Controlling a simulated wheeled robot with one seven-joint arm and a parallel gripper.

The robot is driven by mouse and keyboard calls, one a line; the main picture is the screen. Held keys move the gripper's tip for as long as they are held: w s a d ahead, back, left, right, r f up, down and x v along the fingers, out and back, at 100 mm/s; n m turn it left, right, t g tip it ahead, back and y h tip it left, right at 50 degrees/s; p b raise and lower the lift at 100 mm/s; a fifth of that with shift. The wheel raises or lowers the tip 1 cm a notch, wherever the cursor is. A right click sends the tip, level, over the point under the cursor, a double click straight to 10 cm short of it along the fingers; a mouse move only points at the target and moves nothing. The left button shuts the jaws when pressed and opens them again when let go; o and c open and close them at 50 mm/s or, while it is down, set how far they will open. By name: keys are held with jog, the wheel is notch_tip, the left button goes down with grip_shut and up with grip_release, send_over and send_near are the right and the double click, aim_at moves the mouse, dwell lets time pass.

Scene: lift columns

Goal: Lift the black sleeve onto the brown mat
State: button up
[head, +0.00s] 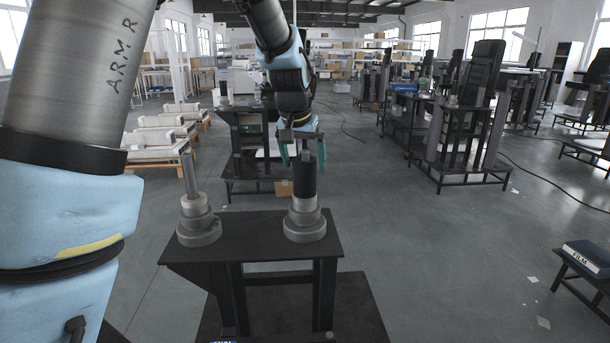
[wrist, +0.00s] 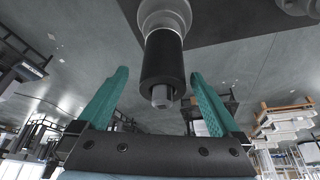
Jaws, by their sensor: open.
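The black sleeve (head: 305,180) stands upright around the post of the right-hand stepped grey base, on a dark table (head: 262,228). In the wrist view the sleeve (wrist: 163,60) shows between my fingers, with the post's tip sticking out of its end. My gripper (head: 303,154) is open around the top of the sleeve, with one teal finger on each side. In the wrist view a gap shows between the sleeve and each finger. I cannot make out a brown mat in either view.
A second stepped base (head: 198,222) with a bare thin post (head: 190,175) stands at the left of the same table. Another dark workbench (head: 245,140) stands behind. A low stand with a dark box (head: 588,254) is at the far right. Open floor lies right of the table.

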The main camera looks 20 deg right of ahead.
aim_at(305, 172)
jog(key=shift+w+p+x, duration=0.15)
jog(key=shift+p+x, duration=0.45)
jog(key=shift+x, duration=0.65)
jog(key=shift+w+p+x, duration=0.1)
jog(key=shift+p+x, duration=0.5)
jog(key=shift+x, duration=0.65)
jog(key=shift+w+r, duration=0.1)
jog(key=c, duration=1.5)
jog(key=shift+r, duration=0.1)
notch_tip(305, 172, up, 18)
jog(key=b, duration=0.3)
jog(key=shift+r, duration=0.1)
